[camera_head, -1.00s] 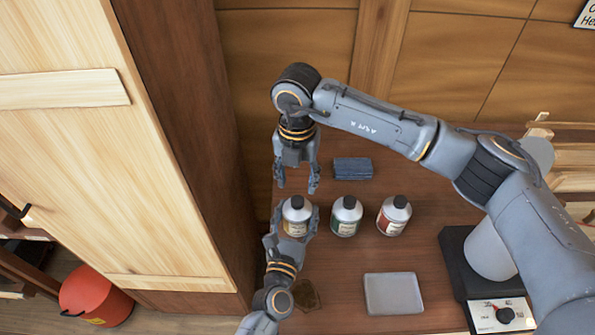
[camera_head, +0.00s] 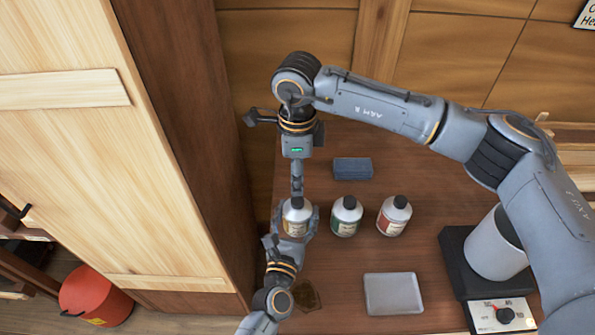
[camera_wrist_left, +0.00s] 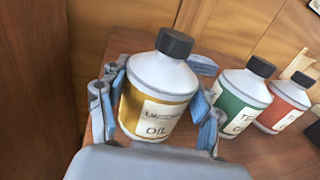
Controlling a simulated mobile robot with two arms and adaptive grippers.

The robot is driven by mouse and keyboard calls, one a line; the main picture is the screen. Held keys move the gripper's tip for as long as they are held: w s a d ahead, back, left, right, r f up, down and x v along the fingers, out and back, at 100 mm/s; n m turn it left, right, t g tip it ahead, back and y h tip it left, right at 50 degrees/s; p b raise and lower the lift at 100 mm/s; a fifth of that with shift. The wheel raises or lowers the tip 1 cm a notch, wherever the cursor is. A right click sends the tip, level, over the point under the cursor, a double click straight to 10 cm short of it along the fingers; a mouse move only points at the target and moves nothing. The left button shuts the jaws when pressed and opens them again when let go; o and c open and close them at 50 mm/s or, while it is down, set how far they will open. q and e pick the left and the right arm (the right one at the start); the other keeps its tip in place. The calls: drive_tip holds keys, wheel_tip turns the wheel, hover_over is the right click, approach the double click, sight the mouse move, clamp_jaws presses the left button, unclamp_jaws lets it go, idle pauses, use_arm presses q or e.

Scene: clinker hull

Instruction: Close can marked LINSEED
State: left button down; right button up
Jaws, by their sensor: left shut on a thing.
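The LINSEED can (camera_head: 295,219) has a yellow label reading OIL, with a blurred word above it. It stands upright at the left of the bench and also shows large in the left wrist view (camera_wrist_left: 158,95). Its black cap (camera_wrist_left: 175,42) sits on its neck; how tight it is I cannot tell. My left gripper (camera_head: 293,228) is shut around the can's body, one finger on each side. My right gripper (camera_head: 297,192) points down over the cap in the head view, its fingers seen edge-on. It does not show in the left wrist view, so its contact with the cap is unclear.
A green-labelled can (camera_head: 346,216) and a red-labelled can (camera_head: 394,215) stand to the right, both capped. A blue block (camera_head: 352,168) lies behind, a grey tray (camera_head: 393,294) in front. A grey pot (camera_head: 492,250) stands on a black heater at right. A wooden cabinet (camera_head: 90,180) borders the left.

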sight(297, 200)
drive_tip(key=shift+f, duration=0.1)
idle(0.3)
drive_tip(key=shift+f, duration=3.9)
clamp_jaws()
drive_tip(key=shift+o, duration=0.7)
unclamp_jaws()
wheel_tip(297, 200, up, 12)
